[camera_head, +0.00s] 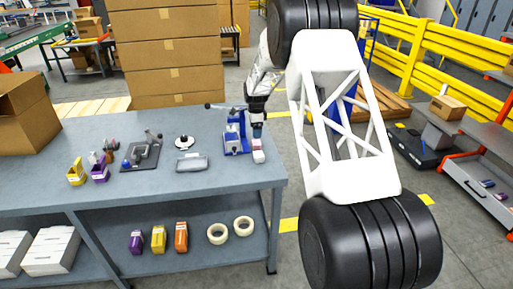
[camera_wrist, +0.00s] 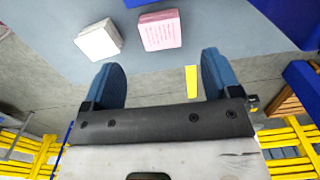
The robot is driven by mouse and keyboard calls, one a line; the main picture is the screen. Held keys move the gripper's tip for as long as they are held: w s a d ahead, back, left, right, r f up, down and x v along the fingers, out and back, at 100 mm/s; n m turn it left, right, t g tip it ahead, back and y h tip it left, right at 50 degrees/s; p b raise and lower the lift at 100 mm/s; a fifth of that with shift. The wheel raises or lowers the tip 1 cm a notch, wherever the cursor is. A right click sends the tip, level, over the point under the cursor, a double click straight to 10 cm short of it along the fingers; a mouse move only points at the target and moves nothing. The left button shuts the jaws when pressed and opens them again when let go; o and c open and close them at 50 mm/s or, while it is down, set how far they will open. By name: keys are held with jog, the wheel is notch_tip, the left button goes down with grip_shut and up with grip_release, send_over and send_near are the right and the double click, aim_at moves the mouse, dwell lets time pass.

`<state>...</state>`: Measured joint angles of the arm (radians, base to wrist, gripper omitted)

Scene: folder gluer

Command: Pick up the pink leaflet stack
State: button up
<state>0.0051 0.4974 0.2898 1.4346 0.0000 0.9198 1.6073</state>
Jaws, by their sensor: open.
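The pink leaflet stack (camera_wrist: 161,30) is a small squarish block with printed lines on top, lying on the grey table in the wrist view. A white stack (camera_wrist: 98,40) lies just left of it, with a narrow gap between them. My gripper (camera_wrist: 160,76) is open and empty, its two blue fingers apart. The pink stack is ahead of the fingertips, roughly centred between them, and not between the fingers. In the head view my gripper (camera_head: 257,126) points down over the table's right end, close to the small stacks; the pink one (camera_head: 256,143) is partly hidden there.
A blue clamp-like fixture (camera_head: 236,135) stands close left of my gripper. The table's right edge (camera_head: 284,178) is near. A grey tray (camera_head: 192,163), a black fixture (camera_head: 141,154) and purple and yellow holders stand further left. Cardboard boxes (camera_head: 165,50) are stacked behind the table.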

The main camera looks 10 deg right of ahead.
aim_at(255, 142)
jog(key=shift+f, duration=1.25)
jog(key=shift+a+f, duration=0.1)
jog(key=shift+f, duration=2.55)
jog(key=c, duration=1)
jog(key=shift+r, duration=0.15)
